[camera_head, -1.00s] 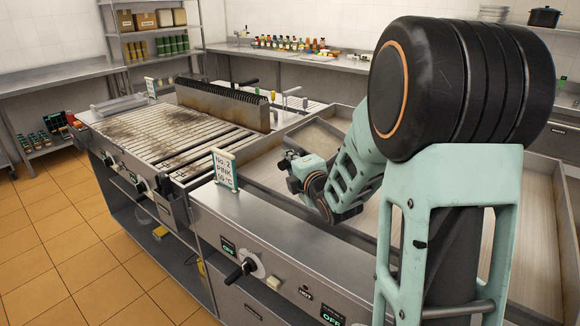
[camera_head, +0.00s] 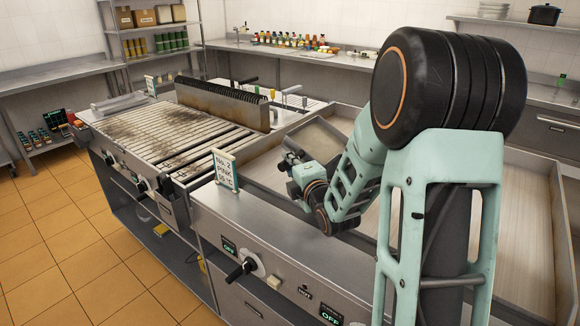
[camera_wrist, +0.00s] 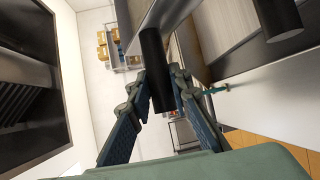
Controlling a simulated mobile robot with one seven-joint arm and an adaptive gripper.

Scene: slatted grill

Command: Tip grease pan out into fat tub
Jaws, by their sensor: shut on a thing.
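My gripper (camera_head: 294,166) is at the middle of the head view, over the left part of a wide metal basin. In the wrist view its two fingers (camera_wrist: 160,92) are shut on a black cylindrical handle (camera_wrist: 158,60). A shallow metal pan with a pale brownish inside (camera_head: 318,140) is just beyond the gripper in the head view. It looks tilted and appears to be the grease pan on that handle; the join is hidden. I cannot tell which vessel is the fat tub.
The slatted grill (camera_head: 165,130) with an upright rack (camera_head: 222,104) is to the left. A small sign (camera_head: 226,170) stands close to my gripper on the front ledge. The pale-floored basin (camera_head: 525,225) extends right. Bottles (camera_head: 285,40) line the back counter.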

